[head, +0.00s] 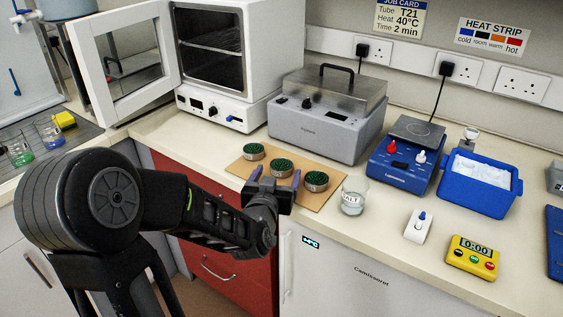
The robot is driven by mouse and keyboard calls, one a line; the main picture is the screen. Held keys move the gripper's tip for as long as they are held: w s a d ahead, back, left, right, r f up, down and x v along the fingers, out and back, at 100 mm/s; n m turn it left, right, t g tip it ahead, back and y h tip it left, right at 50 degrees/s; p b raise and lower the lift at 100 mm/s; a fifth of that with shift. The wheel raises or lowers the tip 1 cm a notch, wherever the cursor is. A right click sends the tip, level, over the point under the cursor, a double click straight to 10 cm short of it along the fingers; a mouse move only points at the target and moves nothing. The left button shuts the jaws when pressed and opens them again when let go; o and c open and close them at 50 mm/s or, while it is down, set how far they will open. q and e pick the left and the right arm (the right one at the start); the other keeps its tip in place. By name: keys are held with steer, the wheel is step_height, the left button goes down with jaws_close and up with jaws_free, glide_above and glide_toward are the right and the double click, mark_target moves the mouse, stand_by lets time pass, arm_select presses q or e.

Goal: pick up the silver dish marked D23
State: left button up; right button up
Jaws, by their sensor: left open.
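Three small silver dishes with dark green contents stand in a diagonal row on a brown board (323,196): a left one (253,152), a middle one (280,171) and a right one (315,182). Their markings are too small to read, so I cannot tell which is D23. My left gripper (276,175) is open, its two fingers pointing away toward the middle dish, one on either side of it in the picture. I cannot tell whether it touches the dish. The gripper body hides part of the board's front. My right gripper is not in view.
A grey lidded bath (325,118) stands behind the board, and a white oven (220,112) with its door open is behind left. A glass beaker marked SALT (353,198) stands close right of the board. A blue hotplate (400,165) and blue ice tub (478,190) are farther right.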

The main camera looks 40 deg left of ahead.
mark_target(284, 159)
arm_select(q)
steer(key=shift+w, duration=0.15)
steer(key=shift+a, duration=0.1)
steer(key=p+x, duration=0.1)
steer(key=x, duration=0.4)
steer(key=shift+w, duration=0.1)
steer(key=shift+c, duration=0.3)
stand_by(0.4)
steer(key=c, duration=1.4)
